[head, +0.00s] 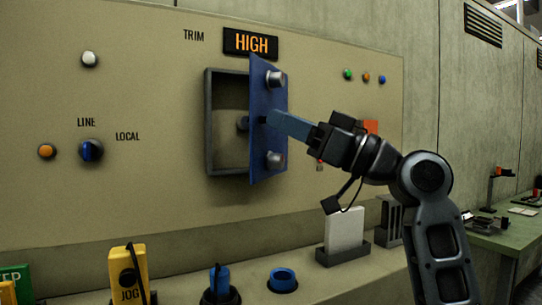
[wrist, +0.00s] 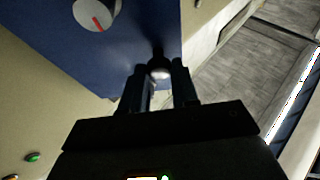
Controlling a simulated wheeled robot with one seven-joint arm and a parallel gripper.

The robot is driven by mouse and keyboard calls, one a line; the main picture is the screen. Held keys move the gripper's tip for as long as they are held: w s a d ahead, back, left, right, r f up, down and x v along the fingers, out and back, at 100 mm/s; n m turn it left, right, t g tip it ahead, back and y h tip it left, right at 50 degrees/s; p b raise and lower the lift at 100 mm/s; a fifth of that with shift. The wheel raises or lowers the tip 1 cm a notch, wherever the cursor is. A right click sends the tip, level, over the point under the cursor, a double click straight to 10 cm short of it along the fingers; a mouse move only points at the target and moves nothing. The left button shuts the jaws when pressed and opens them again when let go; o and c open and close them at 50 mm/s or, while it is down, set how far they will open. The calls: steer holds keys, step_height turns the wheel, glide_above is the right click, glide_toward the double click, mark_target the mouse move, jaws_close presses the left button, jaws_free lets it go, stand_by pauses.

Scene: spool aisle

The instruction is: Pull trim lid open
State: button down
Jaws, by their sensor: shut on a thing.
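The trim lid (head: 262,153) is a blue panel standing swung out from a dark-framed box (head: 209,135) on the beige wall panel, below the orange "HIGH" display (head: 250,43). The lid is partly open, and the box's recess shows to its left. My gripper (head: 272,119) reaches in from the right and is shut on the lid's small knob. In the wrist view my gripper (wrist: 160,85) has its two fingers on either side of the knob (wrist: 159,71), with the blue lid (wrist: 135,50) behind. The fingertips partly hide the knob.
Two grey dials, upper (head: 275,80) and lower (head: 275,160), project from the lid. A ledge below holds a yellow JOG pendant (head: 128,275), a blue ring (head: 283,279) and a white block (head: 345,229). A green bench (head: 495,235) stands at right.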

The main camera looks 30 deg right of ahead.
steer(key=s+d+n+g+y+b, duration=0.1)
steer(key=d+n+g+y+b, duration=0.5)
steer(key=d+g, duration=0.3)
steer(key=shift+s+d+n+g+y, duration=0.35)
steer(key=shift+n+g+y, duration=0.45)
steer(key=shift+g, duration=1.3)
steer(key=shift+w+d, duration=0.1)
steer(key=c, duration=0.9)
jaws_free()
steer(key=shift+v, duration=3.9)
